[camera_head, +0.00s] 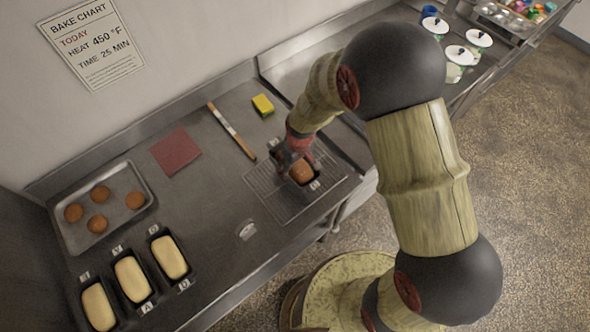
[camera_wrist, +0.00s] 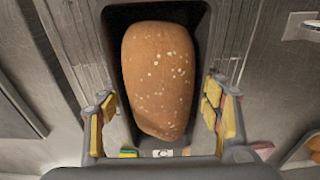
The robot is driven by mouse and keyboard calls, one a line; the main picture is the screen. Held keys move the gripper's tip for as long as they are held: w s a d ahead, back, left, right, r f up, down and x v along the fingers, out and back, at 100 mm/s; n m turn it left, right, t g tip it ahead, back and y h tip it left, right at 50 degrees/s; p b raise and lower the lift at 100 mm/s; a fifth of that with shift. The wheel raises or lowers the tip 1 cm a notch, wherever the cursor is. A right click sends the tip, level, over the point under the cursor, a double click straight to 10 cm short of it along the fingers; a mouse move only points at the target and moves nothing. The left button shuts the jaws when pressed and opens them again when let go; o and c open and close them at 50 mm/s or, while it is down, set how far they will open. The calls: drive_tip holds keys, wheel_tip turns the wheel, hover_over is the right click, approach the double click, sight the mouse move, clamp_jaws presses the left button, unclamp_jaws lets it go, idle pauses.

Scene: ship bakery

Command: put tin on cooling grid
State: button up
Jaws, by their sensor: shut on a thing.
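A dark tin (camera_head: 318,174) holds a browned loaf (camera_head: 302,171). My gripper (camera_head: 295,158) is shut on this tin, with its fingers at the tin's two long sides. In the wrist view the tin (camera_wrist: 202,38) surrounds a speckled, golden-brown loaf (camera_wrist: 158,75), with a finger of my gripper (camera_wrist: 162,110) on either side. A small card with a letter C shows at the tin's near end. The cooling grid (camera_head: 268,186), a wire rack, lies on the counter under and around the tin. I cannot tell whether the tin touches the grid or hangs slightly above it.
Three tins with pale loaves (camera_head: 131,279) stand at the counter's front left. A tray with round buns (camera_head: 135,175) is behind them. A red cloth (camera_head: 175,152), a wooden-and-white stick (camera_head: 230,130) and a yellow sponge (camera_head: 263,105) lie farther back. White pots (camera_head: 479,38) stand at the far right.

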drive_tip(key=shift+w+d+f, duration=0.15)
drive_tip(key=shift+w+f, duration=0.15)
drive_tip(key=shift+f, duration=1.5)
drive_tip(key=shift+f, duration=0.15)
drive_tip(key=o, duration=1.3)
